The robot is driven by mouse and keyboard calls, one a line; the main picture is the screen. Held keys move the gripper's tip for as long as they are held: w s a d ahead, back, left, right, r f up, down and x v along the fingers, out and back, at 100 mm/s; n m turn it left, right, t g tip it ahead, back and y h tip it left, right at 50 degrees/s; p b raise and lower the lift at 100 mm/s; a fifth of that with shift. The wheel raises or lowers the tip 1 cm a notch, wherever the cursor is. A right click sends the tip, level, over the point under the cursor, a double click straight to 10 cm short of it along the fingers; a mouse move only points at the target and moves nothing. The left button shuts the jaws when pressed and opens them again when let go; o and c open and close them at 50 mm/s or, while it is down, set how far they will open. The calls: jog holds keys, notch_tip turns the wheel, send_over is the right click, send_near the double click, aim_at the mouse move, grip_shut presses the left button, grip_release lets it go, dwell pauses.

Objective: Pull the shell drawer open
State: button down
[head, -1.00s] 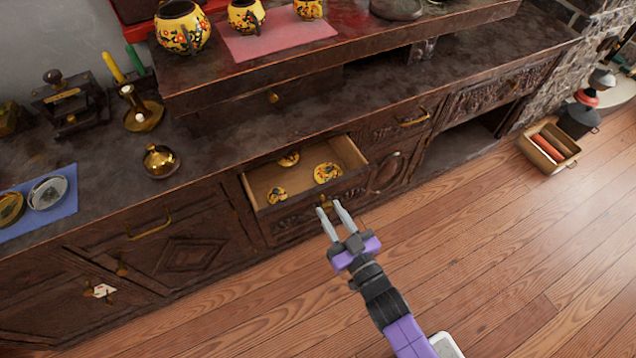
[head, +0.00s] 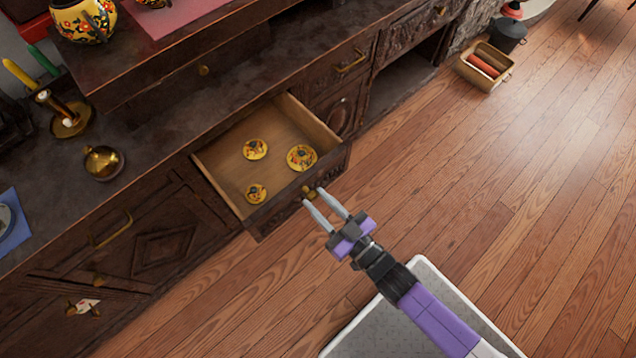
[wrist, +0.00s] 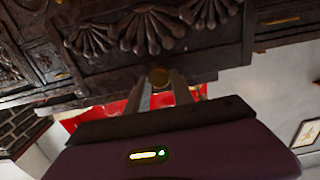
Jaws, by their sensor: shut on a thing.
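The shell drawer (head: 228,178) stands well out of the dark wooden cabinet in the head view. Three yellow painted lids lie inside it, one of them near the right side (head: 301,157). Its carved shell front (wrist: 150,30) fills the top of the wrist view. My gripper (head: 312,194) is at the drawer front, with its two fingers on either side of the small brass knob (wrist: 159,76). The fingers are shut on the knob. The far inside of the drawer shows clear wood.
A brass lidded pot (head: 103,163) and a candlestick (head: 66,115) stand on the cabinet top. A wooden box (head: 485,66) with red rolls sits on the floor at the upper right. The wooden floor (head: 480,190) right of my arm is clear.

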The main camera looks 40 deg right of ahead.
jog(key=c, duration=1.1)
grip_release()
jog(key=s, duration=0.7)
jog(key=shift+s, duration=0.4)
jog(key=s+r+g+p, duration=0.1)
jog(key=s+r+p, duration=0.3)
jog(key=r, duration=1)
jog(key=s+r+g+p, duration=0.2)
jog(key=s+r+p, duration=0.3)
jog(key=r, duration=0.9)
jog(key=shift+s, duration=0.5)
